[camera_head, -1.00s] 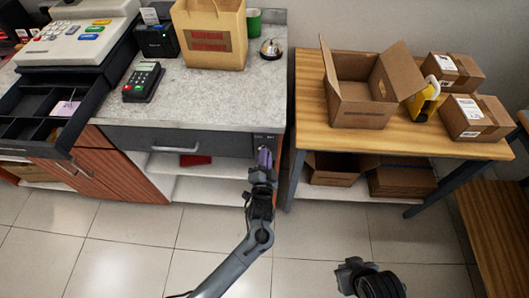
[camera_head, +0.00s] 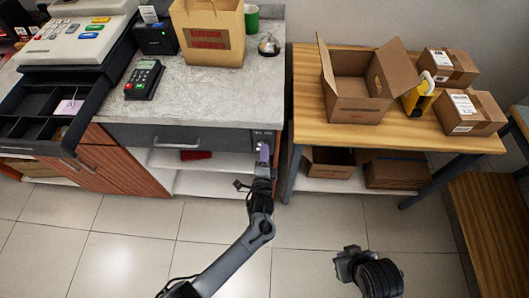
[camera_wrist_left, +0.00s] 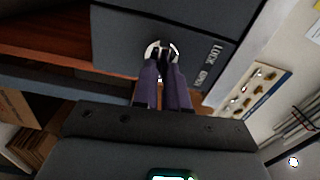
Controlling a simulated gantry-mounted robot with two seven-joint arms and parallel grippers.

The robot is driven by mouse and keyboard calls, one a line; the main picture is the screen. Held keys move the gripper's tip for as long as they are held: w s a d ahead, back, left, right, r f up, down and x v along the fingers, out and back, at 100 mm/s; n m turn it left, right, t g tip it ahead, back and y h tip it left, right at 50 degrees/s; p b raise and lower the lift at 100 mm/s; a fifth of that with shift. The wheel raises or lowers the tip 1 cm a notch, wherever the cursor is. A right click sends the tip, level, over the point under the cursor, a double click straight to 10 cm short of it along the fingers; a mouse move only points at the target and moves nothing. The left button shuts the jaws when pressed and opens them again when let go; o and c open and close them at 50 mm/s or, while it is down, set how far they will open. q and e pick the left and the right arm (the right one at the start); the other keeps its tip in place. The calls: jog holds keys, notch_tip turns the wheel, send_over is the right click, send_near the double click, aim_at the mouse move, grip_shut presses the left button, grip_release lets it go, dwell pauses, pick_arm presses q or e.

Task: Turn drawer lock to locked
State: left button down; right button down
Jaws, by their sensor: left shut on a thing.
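The dark drawer (camera_head: 120,135) under the counter has a silver handle and small lettering at its right end. In the left wrist view, the drawer lock (camera_wrist_left: 151,50) is a silver ring on the dark drawer front (camera_wrist_left: 120,35). The printed words LOCK (camera_wrist_left: 215,54) and OPEN (camera_wrist_left: 200,78) stand beside it. My left gripper (camera_head: 264,152), with purple fingers that also show in the left wrist view (camera_wrist_left: 165,58), is shut on the lock's turning piece, which the fingertips mostly hide. My right gripper (camera_head: 348,262) hangs over the floor, away from the drawer; its jaw opening is unclear.
The counter (camera_head: 210,100) carries a card reader (camera_head: 144,80), a paper bag (camera_head: 212,40) and a bell (camera_head: 269,45). An open cash drawer (camera_head: 45,115) juts out at left. A wooden table (camera_head: 310,120) with boxes stands at right. The floor between is clear.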

dwell(0.4)
pick_arm(q)
jog(key=c, duration=1.2)
grip_release()
jog(key=shift+o, duration=0.2)
jog(key=s+p, duration=0.3)
jog(key=s, duration=0.7)
jog(key=shift+s+a, duration=0.4)
jog(key=shift+a, duration=0.05)
